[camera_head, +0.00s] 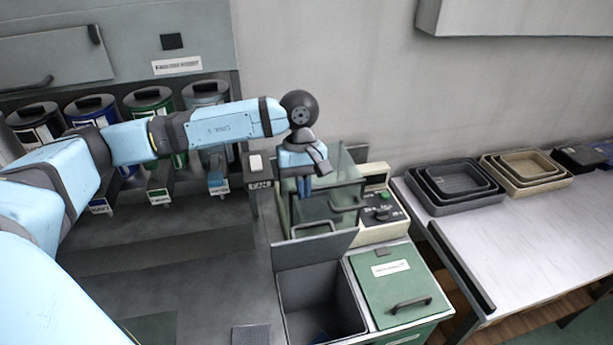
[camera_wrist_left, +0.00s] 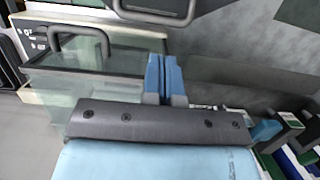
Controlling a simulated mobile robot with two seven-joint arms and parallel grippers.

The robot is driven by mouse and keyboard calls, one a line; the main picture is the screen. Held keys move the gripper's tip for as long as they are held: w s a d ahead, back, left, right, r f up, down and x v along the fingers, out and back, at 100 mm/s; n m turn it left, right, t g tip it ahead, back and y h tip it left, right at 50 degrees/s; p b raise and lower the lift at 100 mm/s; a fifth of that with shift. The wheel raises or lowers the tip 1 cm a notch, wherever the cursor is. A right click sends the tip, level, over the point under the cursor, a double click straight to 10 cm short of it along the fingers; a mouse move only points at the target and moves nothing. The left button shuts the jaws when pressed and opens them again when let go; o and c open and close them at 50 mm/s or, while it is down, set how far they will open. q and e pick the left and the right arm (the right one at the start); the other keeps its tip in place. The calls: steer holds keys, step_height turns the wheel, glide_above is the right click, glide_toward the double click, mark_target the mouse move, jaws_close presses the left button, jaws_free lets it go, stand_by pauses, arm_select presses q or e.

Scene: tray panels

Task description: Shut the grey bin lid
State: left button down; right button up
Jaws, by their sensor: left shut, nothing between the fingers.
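The grey bin (camera_head: 290,312) stands open at the lower middle of the head view, with something blue at its bottom. Its grey lid (camera_head: 305,251) is raised at the bin's back edge, with a handle at its upper edge. A grey panel with a dark handle (camera_wrist_left: 155,12), seemingly this lid, is cut off at the top of the left wrist view. My left gripper (camera_head: 304,192) points down behind and above the lid, in front of a clear box. Its blue fingers (camera_wrist_left: 163,78) are shut and empty, apart from the lid. My right gripper is not in view.
The clear box (camera_head: 347,195) with a handle is close to my left gripper. A green lid (camera_head: 395,285) lies shut right of the bin. A control panel (camera_head: 383,213) is behind it. Canisters (camera_head: 150,100) line the left; nested trays (camera_head: 455,180) sit on the right table.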

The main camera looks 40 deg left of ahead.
mark_target(310, 243)
arm_select(q)
steer(key=p+x, duration=0.1)
steer(key=x, duration=0.4)
steer(key=shift+d+f, duration=0.1)
steer(key=shift+f, duration=0.3)
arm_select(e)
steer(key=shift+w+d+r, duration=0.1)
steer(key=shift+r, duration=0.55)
